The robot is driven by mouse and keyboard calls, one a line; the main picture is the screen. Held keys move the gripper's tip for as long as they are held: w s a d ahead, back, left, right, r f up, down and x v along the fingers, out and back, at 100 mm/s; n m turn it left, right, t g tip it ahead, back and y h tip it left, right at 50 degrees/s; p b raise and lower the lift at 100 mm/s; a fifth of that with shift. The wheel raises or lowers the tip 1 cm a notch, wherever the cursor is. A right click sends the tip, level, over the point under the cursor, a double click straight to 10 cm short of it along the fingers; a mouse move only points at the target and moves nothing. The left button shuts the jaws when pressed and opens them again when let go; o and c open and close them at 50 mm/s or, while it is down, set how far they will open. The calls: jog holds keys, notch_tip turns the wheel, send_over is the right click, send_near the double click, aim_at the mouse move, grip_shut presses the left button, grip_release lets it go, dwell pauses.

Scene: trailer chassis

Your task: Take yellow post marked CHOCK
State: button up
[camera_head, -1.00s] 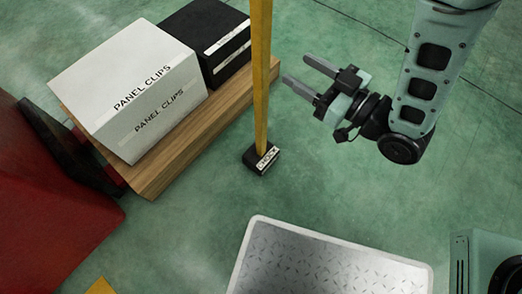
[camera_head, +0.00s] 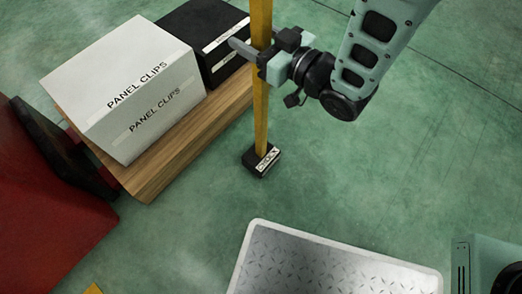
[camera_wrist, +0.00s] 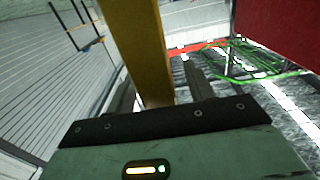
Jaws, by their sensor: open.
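The yellow post (camera_head: 261,112) stands upright on a small black base block (camera_head: 261,160) with a white label reading CHOCK, on the green floor. My gripper (camera_head: 248,47) is at the upper part of the post, coming from the right, with its fingers open. In the wrist view the post (camera_wrist: 142,50) rises between the two fingers, nearer the left one, and hides part of the left finger. The right finger (camera_wrist: 195,80) stands apart from the post.
A white box marked PANEL CLIPS (camera_head: 125,90) and a black box (camera_head: 207,38) sit on a wooden pallet (camera_head: 165,165) left of the post. A metal tread plate (camera_head: 330,265) lies in front. A red body (camera_head: 45,215) is at left. Floor right of the post is clear.

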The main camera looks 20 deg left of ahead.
grip_shut()
dwell(1.4)
